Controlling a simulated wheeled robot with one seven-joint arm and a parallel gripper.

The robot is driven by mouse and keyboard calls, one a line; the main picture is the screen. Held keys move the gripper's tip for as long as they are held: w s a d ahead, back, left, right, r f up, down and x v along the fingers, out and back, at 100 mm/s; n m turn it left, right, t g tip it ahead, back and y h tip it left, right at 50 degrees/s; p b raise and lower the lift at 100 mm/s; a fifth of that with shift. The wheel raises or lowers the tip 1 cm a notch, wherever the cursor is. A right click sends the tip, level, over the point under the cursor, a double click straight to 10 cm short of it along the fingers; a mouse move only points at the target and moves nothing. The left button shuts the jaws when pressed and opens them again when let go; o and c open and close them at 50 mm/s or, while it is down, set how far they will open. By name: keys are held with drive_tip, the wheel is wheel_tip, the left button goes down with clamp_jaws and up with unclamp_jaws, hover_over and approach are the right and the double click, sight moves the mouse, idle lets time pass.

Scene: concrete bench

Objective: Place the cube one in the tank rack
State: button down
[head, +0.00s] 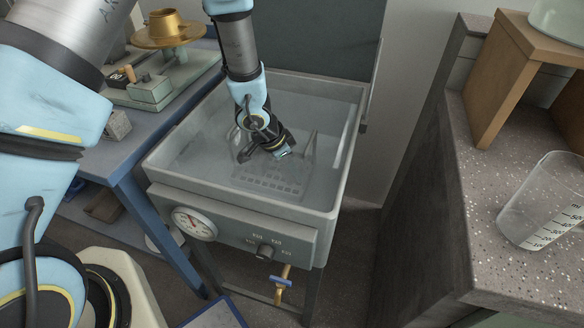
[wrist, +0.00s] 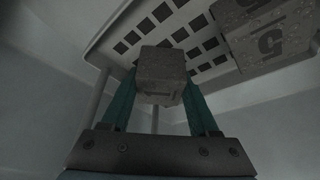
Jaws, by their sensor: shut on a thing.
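My gripper (wrist: 160,88) has its two teal fingers shut on a small grey concrete cube (wrist: 160,68), which bears a mark like a "1". In the head view my gripper (head: 284,154) reaches down inside the grey tank (head: 330,212); the held cube is not clear there. The perforated tank rack (head: 268,186) lies low in the tank, below my gripper. In the wrist view the rack (wrist: 133,38) is behind the held cube; I cannot tell whether they touch. A larger-looking cube (wrist: 262,40) with a mark like a "5" is at the rack, at upper right.
The tank walls surround my gripper. A dial gauge (head: 194,223) is on its front. At left, a blue bench (head: 118,160) holds a balance with a brass pan (head: 168,30) and a grey block (head: 117,124). A measuring beaker (head: 541,205) stands on the right counter (head: 480,225).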

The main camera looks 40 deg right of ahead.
drive_tip(key=shift+f, duration=0.15)
drive_tip(key=shift+c, duration=2.2)
unclamp_jaws()
drive_tip(key=s+p+v, duration=0.1)
drive_tip(key=p+v, duration=0.3)
drive_tip(key=v, duration=0.8)
drive_tip(key=shift+w+r, duration=0.2)
drive_tip(key=shift+w, duration=0.25)
